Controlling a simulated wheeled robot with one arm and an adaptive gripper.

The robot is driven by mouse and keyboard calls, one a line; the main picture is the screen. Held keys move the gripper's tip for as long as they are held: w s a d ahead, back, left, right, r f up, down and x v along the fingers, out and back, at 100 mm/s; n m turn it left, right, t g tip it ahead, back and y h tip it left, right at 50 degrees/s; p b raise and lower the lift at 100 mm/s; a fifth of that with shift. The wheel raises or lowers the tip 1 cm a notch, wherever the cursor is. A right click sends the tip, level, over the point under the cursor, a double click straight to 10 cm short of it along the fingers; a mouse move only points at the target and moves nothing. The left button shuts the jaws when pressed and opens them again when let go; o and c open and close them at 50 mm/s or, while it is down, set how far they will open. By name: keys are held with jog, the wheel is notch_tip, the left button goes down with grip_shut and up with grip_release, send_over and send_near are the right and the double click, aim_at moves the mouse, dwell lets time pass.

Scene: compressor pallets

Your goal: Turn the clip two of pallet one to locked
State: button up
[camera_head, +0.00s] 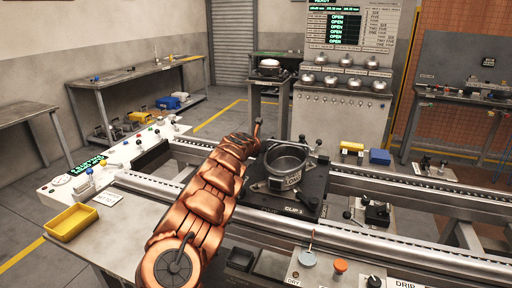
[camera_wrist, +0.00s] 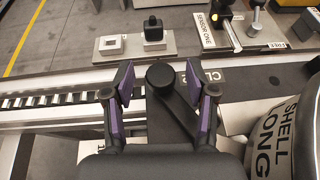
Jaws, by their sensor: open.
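Pallet one is a dark plate (camera_head: 312,190) on the rail line in the head view, with a grey shell (camera_head: 287,160) on it. A label reading "CLIP 1" is at its near edge. In the wrist view, a black round clip knob (camera_wrist: 160,76) on a dark lever appears between the two purple-padded fingers of my gripper (camera_wrist: 159,84). The fingers are open, with a gap on each side of the knob. A label beginning "CL" (camera_wrist: 212,76) is beside it, its number hidden. I cannot tell the finger height relative to the knob.
The shell marked "SHELL LONG" (camera_wrist: 292,140) stands close on the right in the wrist view. A rail (camera_wrist: 60,101) runs along the left. A yellow tray (camera_head: 71,222) sits on the near bench. A screen (camera_head: 340,27) shows several green "OPEN" lines.

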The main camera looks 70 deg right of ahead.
jog(key=shift+w+a+r, duration=0.1)
jog(key=shift+w+a, duration=0.05)
jog(key=shift+a, duration=0.9)
jog(key=shift+a+f, duration=0.2)
jog(key=shift+a, duration=0.15)
jog(key=shift+a+r, duration=0.35)
jog(key=shift+a, duration=0.15)
jog(key=shift+w+a+r, duration=0.15)
jog(key=shift+a+r, duration=0.2)
jog(key=shift+r, duration=0.2)
jog(key=shift+a, duration=0.55)
jog(key=shift+v, duration=2.35)
jog(key=shift+r, duration=0.1)
jog(key=shift+c, duration=0.3)
